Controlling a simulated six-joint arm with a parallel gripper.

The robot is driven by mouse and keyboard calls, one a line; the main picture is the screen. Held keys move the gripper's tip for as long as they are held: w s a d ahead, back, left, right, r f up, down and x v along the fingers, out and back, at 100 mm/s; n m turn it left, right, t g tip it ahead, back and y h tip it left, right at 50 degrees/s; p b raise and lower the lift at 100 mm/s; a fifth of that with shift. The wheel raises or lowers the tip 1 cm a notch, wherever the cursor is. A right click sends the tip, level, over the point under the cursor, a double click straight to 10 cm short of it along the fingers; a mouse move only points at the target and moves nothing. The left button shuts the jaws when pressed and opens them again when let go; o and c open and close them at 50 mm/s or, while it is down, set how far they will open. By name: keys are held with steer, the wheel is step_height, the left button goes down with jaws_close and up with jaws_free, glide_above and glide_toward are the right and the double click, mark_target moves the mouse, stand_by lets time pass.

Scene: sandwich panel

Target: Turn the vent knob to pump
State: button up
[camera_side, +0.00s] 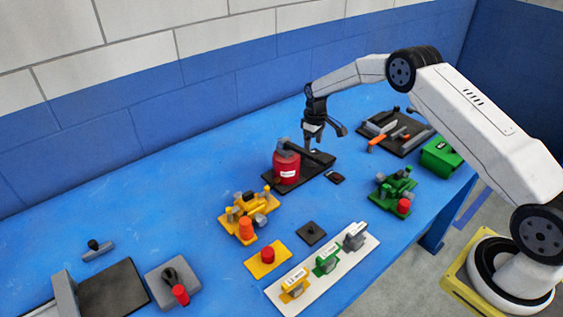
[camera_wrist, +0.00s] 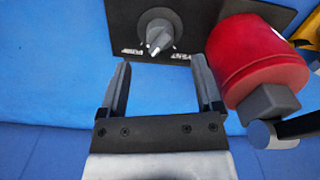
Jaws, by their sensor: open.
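The vent knob (camera_wrist: 158,33) is a small grey round knob with a light pointer bar, on a black plate (camera_wrist: 203,12) at the top of the wrist view. Its pointer angles down and slightly left in that view. White lettering shows at its lower left and lower right, too blurred to read surely. My gripper (camera_wrist: 161,68) is open and empty, its fingers spread wider than the knob and short of it in the wrist view. In the side view my gripper (camera_side: 325,131) hangs above the black plate (camera_side: 312,176); the knob is hard to make out there.
A red canister (camera_wrist: 258,55) with a grey fitting stands on the plate close to my right-hand finger; it also shows in the side view (camera_side: 286,170). A black tool tray (camera_side: 395,132), green box (camera_side: 440,154), green assembly (camera_side: 392,190) and orange assembly (camera_side: 248,213) stand around.

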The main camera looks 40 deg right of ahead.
steer(key=shift+f, duration=2.65)
jaws_close()
